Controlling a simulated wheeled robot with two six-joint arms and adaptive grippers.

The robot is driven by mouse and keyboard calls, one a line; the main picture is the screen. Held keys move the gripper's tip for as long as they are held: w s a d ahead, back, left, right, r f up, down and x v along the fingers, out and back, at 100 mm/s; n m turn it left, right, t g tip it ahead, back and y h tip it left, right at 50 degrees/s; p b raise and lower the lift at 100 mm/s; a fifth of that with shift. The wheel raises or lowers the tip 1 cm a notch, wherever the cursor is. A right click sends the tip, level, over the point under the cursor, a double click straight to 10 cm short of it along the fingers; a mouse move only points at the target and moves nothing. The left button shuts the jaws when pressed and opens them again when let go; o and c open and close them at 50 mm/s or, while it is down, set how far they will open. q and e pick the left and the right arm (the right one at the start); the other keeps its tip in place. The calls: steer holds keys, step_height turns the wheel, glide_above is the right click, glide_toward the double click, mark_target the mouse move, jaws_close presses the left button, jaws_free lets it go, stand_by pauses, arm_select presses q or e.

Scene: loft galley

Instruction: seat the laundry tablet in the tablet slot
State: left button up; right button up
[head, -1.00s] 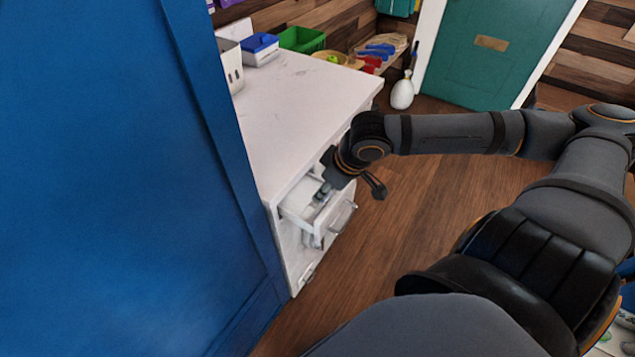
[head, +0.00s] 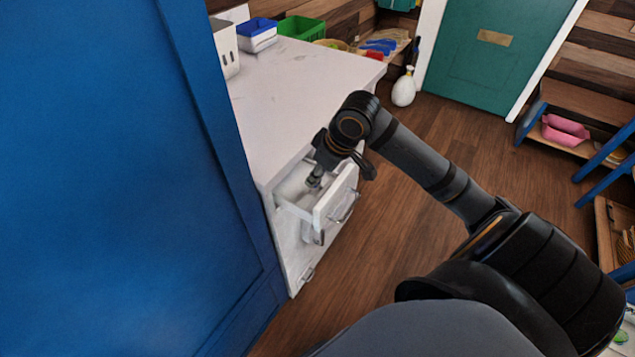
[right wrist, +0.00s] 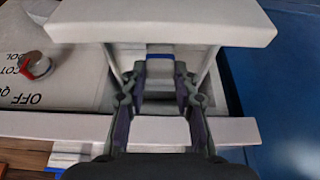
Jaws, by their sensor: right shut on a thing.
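The laundry tablet (right wrist: 160,68), white with a blue band, shows between my fingertips in the right wrist view. My right gripper (right wrist: 162,80) is shut on it; in the head view the right gripper (head: 315,180) reaches down into the open white drawer (head: 330,203). The drawer also shows in the right wrist view (right wrist: 165,22), with its front panel across the top. The tablet is hidden in the head view. The tablet slot cannot be made out clearly; my fingers cover part of the drawer's inside. My left gripper is not in view.
A panel with a red and grey dial (right wrist: 37,66) and printed words lies beside the drawer. The white worktop (head: 300,90) carries bins at its back. A tall blue panel (head: 90,180) stands close on the left. The wooden floor (head: 400,250) is clear.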

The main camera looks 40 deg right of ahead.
mark_target(319, 181)
steer(key=shift+f, duration=1.55)
steer(key=shift+f, duration=0.1)
steer(key=o, duration=0.9)
steer(key=shift+o, duration=0.2)
